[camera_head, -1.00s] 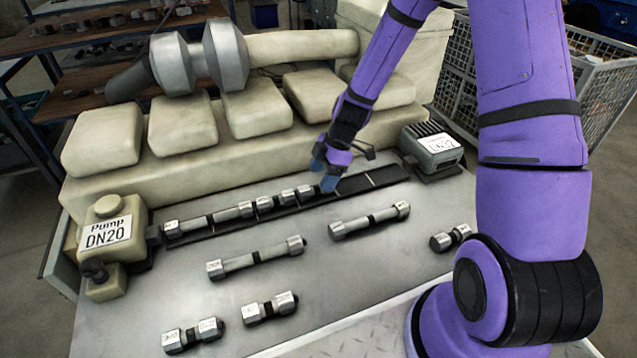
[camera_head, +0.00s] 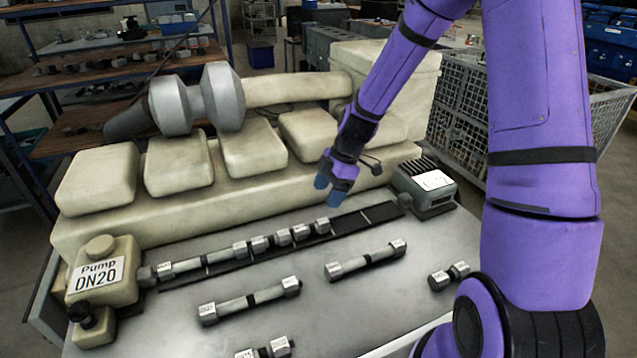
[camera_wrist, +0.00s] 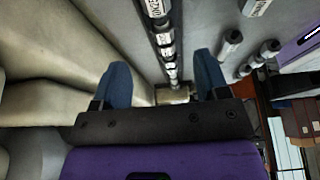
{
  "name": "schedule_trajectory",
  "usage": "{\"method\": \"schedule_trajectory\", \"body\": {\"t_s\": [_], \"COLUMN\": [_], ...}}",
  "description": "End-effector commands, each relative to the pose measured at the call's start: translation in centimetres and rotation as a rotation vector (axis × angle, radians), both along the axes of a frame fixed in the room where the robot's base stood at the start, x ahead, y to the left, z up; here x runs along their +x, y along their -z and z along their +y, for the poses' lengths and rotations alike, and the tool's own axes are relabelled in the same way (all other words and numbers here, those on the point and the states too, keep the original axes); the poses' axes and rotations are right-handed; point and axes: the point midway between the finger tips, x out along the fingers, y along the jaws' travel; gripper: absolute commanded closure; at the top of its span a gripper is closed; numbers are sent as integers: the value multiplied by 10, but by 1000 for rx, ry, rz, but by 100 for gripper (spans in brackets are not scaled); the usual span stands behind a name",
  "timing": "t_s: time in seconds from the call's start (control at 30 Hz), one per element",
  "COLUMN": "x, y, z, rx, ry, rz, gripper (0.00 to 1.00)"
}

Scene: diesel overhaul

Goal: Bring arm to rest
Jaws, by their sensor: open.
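My gripper (camera_head: 331,190) is open and empty. It hangs above the dark rail (camera_head: 378,214) on the workbench, near the rail's right half. In the wrist view its two blue fingers (camera_wrist: 160,88) stand wide apart, with nothing between them. A row of metal pipe pieces with labels (camera_head: 243,248) lies on the rail left of the gripper, touching or nearly touching end to end. The row also shows in the wrist view (camera_wrist: 164,40). The right part of the rail is bare.
A pump labelled DN20 (camera_head: 103,278) stands at the rail's left end, a finned grey block (camera_head: 424,186) at its right end. Loose pipe pieces (camera_head: 249,301), (camera_head: 366,261), (camera_head: 449,276) lie on the bench in front. The beige engine block (camera_head: 225,200) rises behind the rail.

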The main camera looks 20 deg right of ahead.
Motion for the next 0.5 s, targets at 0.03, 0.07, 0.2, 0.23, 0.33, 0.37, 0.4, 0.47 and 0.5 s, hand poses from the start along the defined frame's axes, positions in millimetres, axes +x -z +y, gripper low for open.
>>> {"method": "schedule_trajectory", "body": {"t_s": [0.03,0.07,0.2,0.23,0.33,0.37,0.4,0.47,0.5], "x": [0,0,0,-1,-4,-6,-9,-14,-18], "y": [0,0,-2,-4,-17,-23,-32,-46,-56], "z": [0,0,0,0,-1,-1,-1,-2,-2], "rx": [0,0,-4,-8,-30,-40,-54,-77,-93], "ry": [0,0,5,11,45,61,87,134,167], "rz": [0,0,0,1,4,7,10,16,17], "gripper": [32,32,32,32,32,32,32,32,32]}}
